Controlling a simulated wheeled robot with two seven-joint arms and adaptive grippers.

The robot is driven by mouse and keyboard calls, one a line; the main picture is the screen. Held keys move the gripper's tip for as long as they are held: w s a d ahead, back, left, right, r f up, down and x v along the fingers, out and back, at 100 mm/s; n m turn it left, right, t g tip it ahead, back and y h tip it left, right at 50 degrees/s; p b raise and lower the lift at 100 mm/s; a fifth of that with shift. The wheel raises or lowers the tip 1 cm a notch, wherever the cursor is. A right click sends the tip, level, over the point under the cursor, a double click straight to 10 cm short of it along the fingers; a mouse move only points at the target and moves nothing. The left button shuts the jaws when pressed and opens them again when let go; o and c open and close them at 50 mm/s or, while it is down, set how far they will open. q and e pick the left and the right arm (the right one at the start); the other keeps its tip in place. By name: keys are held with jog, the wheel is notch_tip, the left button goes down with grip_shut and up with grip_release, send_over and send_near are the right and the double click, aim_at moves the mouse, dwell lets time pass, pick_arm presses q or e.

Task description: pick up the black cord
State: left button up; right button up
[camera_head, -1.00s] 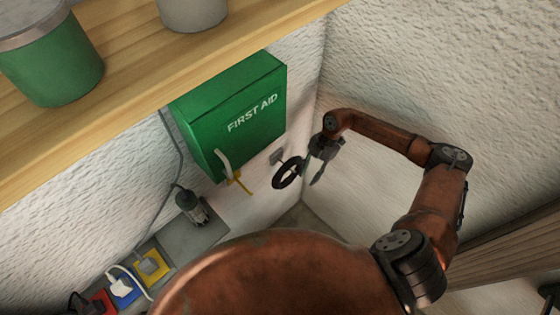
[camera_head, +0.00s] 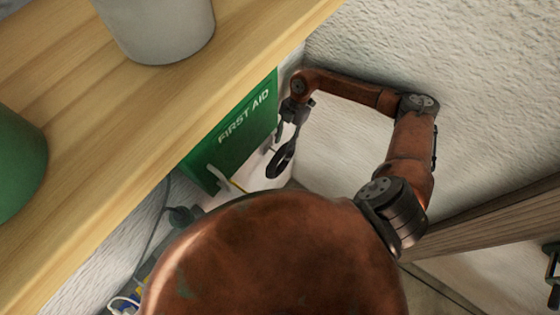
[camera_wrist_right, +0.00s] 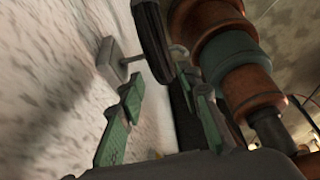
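The black cord (camera_head: 281,160) is a dark coil by the wall under the first aid box's right end. In the right wrist view a black looped band (camera_wrist_right: 153,42), which looks like the cord, hangs at the top, beyond and between the fingertips. My right gripper (camera_head: 287,131) is just above and beside the coil in the head view. In the right wrist view its green-padded fingers (camera_wrist_right: 167,90) are apart, with nothing clearly held between them. Whether a finger touches the cord I cannot tell. My left gripper is not in view.
A grey hook (camera_wrist_right: 116,62) sticks out of the wall beside the cord. The green first aid box (camera_head: 235,135) is close left of my gripper. A wooden shelf (camera_head: 120,130) with a grey pot (camera_head: 160,25) overhangs at left.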

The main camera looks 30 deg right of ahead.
aim_at(282, 150)
jog(key=b+x, duration=0.3)
jog(key=x, duration=0.2)
jog(key=shift+d+r, duration=0.1)
jog(key=shift+c, duration=0.5)
grip_shut()
